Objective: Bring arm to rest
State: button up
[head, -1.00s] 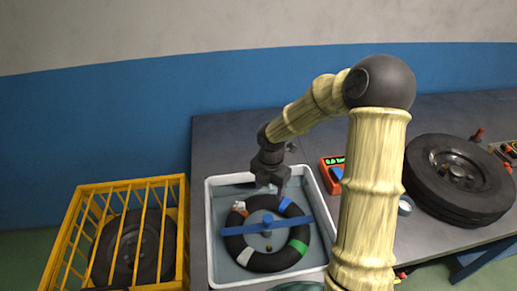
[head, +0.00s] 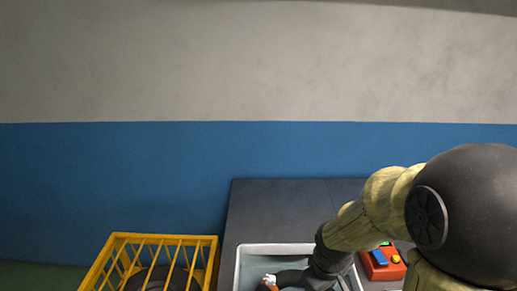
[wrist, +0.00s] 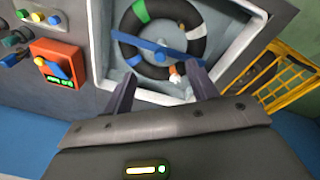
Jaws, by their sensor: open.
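My gripper (wrist: 160,90) is open in the wrist view, its two fingers apart with nothing between them. Beyond the fingertips is a white tray (wrist: 97,45) that holds a black ring-shaped tube (wrist: 127,48) with coloured bands and a blue bar (wrist: 160,48) across it. In the head view my arm comes in from the right and its end is over the tray (head: 240,262). The fingers are below the picture edge or hidden there. Most of the tube is out of the head view.
A yellow slatted crate (head: 118,238) with a dark wheel inside stands left of the grey table (head: 265,205). A red device (head: 383,264) with a blue part lies right of the tray. Several knobs and buttons (wrist: 20,40) lie beyond it in the wrist view. A blue and grey wall (head: 200,150) stands behind.

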jog(key=s+m, duration=0.1)
jog(key=m, duration=0.1)
jog(key=r+m, duration=0.1)
jog(key=m, duration=0.1)
jog(key=s+m+t, duration=0.1)
jog(key=m, duration=0.1)
jog(key=shift+s+d+r, duration=0.25)
jog(key=shift+s+r, duration=0.1)
